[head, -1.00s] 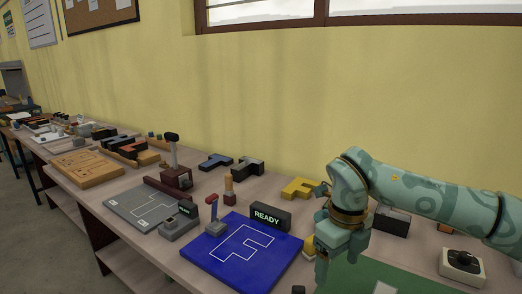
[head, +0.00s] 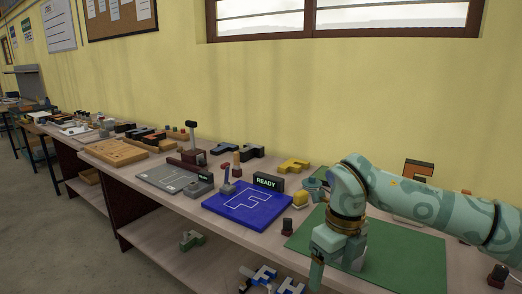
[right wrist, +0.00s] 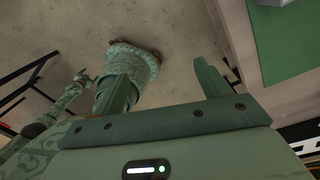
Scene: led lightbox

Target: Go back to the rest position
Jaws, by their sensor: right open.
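My right gripper (head: 318,272) is at the front edge of the green mat in the head view, pointing down. In the right wrist view its two fingers (right wrist: 163,80) are spread with nothing between them, over the bare floor beside the table. In that view a patterned arm of mine reaches in at the left and ends in what looks like my left gripper (right wrist: 82,80), too small to read its jaws. My left gripper is not in the head view.
The green mat (head: 410,262) lies on the table under my right arm. Left of it are a blue board (head: 230,210) with a white outline, a READY sign (head: 268,181) and a grey board (head: 165,177). Coloured blocks stand behind. A lower shelf (head: 165,235) holds more blocks.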

